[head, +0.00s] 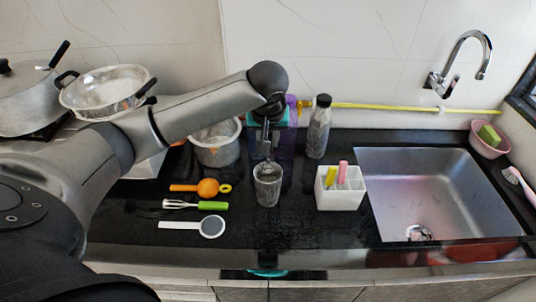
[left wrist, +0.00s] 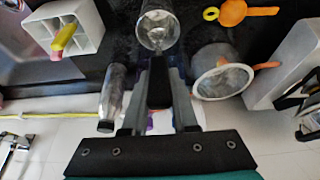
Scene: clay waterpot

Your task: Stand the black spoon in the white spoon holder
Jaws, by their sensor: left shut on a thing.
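The white spoon holder (head: 341,198) stands left of the sink, with a yellow-green handle and a pink handle upright in it. Its compartments show at upper left in the left wrist view (left wrist: 88,28). My left gripper (head: 266,152) points down just above a clear glass (head: 267,188), which also shows in the left wrist view (left wrist: 157,22). A dark piece (left wrist: 159,88) sits between its fingers (left wrist: 159,75), consistent with the black spoon's handle. The rest of the spoon is hard to make out, and I cannot tell whether it reaches into the glass. My right gripper is out of view.
An orange utensil (head: 208,187), a green-handled utensil (head: 213,206) and a small white strainer (head: 211,227) lie left of the glass. A bottle (head: 319,130) and a metal pot (head: 217,150) stand behind. The sink (head: 440,190) lies right. Counter between glass and holder is clear.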

